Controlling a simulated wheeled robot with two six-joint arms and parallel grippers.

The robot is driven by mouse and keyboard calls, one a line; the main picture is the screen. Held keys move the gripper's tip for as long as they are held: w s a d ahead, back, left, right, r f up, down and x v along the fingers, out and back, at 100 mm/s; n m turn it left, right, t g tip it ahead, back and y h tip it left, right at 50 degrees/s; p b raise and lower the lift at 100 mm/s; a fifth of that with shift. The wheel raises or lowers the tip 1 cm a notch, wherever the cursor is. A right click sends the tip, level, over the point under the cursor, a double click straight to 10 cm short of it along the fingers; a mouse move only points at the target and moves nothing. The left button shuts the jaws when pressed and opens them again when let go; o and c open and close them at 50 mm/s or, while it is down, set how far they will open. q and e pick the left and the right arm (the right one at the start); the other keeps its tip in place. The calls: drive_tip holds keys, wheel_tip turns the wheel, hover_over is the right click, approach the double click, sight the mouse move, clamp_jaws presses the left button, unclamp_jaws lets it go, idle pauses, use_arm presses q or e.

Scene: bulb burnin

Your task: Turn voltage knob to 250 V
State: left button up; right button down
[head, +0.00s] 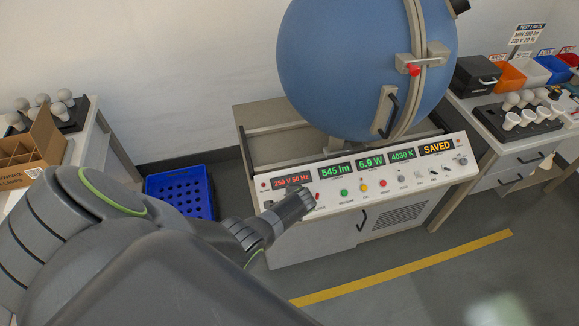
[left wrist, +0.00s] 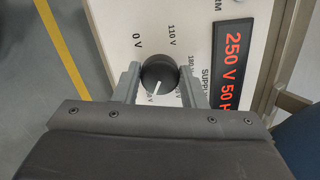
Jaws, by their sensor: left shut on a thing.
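The voltage knob (left wrist: 158,76) is round and black with a white pointer line, on the white control panel (left wrist: 190,25). Its pointer aims down and slightly left in the left wrist view, at a label mostly hidden by my gripper. Labels 0 V and 110 V are readable around it. The red supply display (left wrist: 232,65) reads 250 V and 50 Hz; it also shows in the head view (head: 293,182). My left gripper (left wrist: 160,86) has a finger on each side of the knob and is shut on it. In the head view my left gripper (head: 301,200) hides the knob.
A blue sphere (head: 345,60) stands behind the panel. Green displays read 545 lm (head: 334,171), 6.9 W and 4030 K; an orange one reads SAVED (head: 437,148). Coloured buttons line the panel. A blue crate (head: 180,195) and side benches with bulbs flank it.

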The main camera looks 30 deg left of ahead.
use_arm(q)
drive_tip(key=shift+m, duration=0.3)
drive_tip(key=o, duration=1)
drive_tip(key=shift+s+d+r+p, duration=0.1)
drive_tip(key=shift+d+r+p, duration=0.15)
drive_tip(key=shift+r+p, duration=0.2)
drive_tip(key=shift+p+v, duration=1.3)
drive_tip(key=shift+v, duration=6.85)
